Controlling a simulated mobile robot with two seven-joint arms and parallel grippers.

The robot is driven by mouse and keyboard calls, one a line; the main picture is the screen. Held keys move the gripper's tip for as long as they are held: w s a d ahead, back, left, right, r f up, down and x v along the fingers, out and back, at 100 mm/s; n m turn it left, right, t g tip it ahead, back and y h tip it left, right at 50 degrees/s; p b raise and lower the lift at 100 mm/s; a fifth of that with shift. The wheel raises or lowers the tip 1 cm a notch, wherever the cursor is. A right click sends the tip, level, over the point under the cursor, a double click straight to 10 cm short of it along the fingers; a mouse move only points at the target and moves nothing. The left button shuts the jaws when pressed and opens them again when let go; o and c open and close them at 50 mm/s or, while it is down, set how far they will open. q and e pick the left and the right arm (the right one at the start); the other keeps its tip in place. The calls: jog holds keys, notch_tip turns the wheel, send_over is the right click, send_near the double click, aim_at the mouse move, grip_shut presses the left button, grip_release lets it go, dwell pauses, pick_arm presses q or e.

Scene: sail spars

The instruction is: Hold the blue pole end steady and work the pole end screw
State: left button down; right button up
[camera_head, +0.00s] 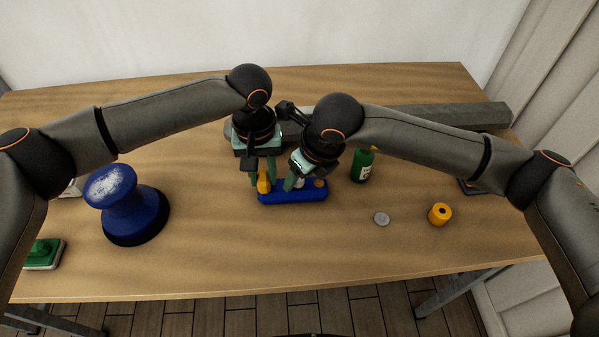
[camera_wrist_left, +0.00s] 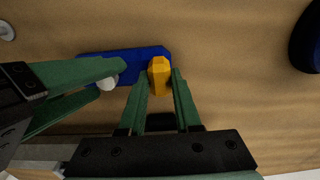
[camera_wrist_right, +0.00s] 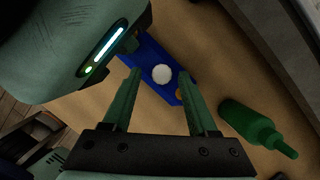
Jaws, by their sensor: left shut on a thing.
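The blue pole end (camera_head: 292,196) lies flat on the table; it also shows in the left wrist view (camera_wrist_left: 137,58). My left gripper (camera_head: 262,184) is shut on an orange block (camera_wrist_left: 160,78) at the bar's left end in the head view. A round white piece, perhaps the screw head (camera_wrist_right: 161,74), stands on the bar. My right gripper (camera_wrist_right: 157,92) is open, its fingers on either side of the white piece and apart from it. A small orange piece (camera_head: 320,183) is at the bar's right end.
A green bottle (camera_head: 362,168) stands close to the right of the bar. A grey disc (camera_head: 381,218) and an orange cylinder (camera_head: 440,214) lie farther right. A grey beam (camera_head: 450,115) lies behind. The front table is clear.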

pick_arm(q)
jog(key=shift+f, duration=0.1)
pick_arm(e)
jog(key=shift+o, duration=0.5)
jog(key=shift+r, duration=0.1)
jog(key=shift+d+r, duration=0.1)
jog(key=shift+r, duration=0.15)
jog(key=v, duration=1.1)
jog(key=shift+r, duration=0.2)
jog(key=shift+s, duration=0.1)
pick_arm(q)
jog(key=c, duration=0.5)
grip_release()
